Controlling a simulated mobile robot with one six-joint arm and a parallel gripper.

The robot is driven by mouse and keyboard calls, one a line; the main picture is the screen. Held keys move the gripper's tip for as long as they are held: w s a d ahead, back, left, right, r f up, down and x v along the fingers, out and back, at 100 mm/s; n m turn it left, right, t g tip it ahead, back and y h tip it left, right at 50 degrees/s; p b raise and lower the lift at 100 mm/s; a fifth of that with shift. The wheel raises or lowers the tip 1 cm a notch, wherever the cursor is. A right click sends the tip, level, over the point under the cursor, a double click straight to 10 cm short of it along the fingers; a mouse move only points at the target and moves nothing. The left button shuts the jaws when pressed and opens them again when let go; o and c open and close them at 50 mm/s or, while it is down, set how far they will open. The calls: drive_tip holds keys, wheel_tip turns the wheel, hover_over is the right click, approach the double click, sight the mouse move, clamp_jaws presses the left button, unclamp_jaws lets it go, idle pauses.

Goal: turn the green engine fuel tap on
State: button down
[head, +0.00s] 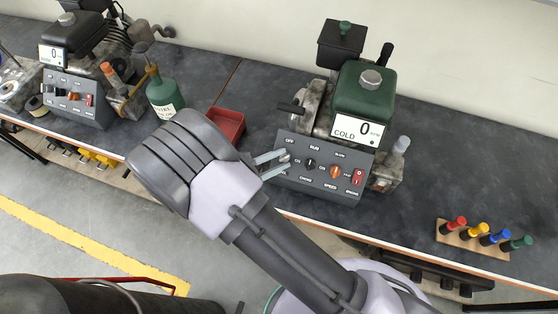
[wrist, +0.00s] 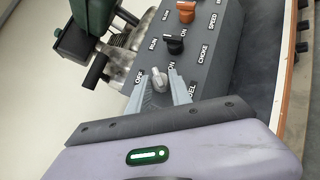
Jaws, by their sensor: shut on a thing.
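The green engine (head: 364,92) stands on the bench with a sloping grey control panel (head: 325,190) in front. Its fuel tap (wrist: 158,78) is a small pale grey lever at the panel's left end, between the OFF and FUEL labels. My gripper (head: 284,162) reaches in from the left. Its two pale fingers are shut on the tap, one on each side, as the wrist view also shows (wrist: 160,82). The fingers partly hide the tap, and I cannot tell exactly which mark it points to.
The black choke knob (wrist: 174,42) is close beside the tap, then the orange speed knob (head: 335,172) and red engine switch (head: 357,177). A red tray (head: 227,124) and green bottle (head: 165,97) stand left. A rack of coloured handles (head: 470,238) is at right.

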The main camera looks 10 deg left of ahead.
drive_tip(key=m+g, duration=0.1)
drive_tip(key=m, duration=0.1)
drive_tip(key=m+g, duration=0.2)
drive_tip(key=shift+w+a+r+m+g, duration=0.2)
drive_tip(key=shift+m+g, duration=0.1)
drive_tip(key=shift+m, duration=0.1)
drive_tip(key=shift+w+d+r+m+g+p, duration=0.1)
drive_tip(key=shift+m+g+p, duration=0.05)
drive_tip(key=shift+m+g, duration=0.65)
drive_tip(key=shift+w+r+m+g+p, duration=0.15)
drive_tip(key=shift+m+g, duration=0.45)
drive_tip(key=shift+m, duration=0.3)
drive_tip(key=shift+s+f+y, duration=0.1)
drive_tip(key=shift+y, duration=0.2)
drive_tip(key=c, duration=1.2)
unclamp_jaws()
drive_tip(key=shift+o, duration=0.2)
drive_tip(key=p+v, duration=0.5)
drive_tip(key=v, duration=1.2)
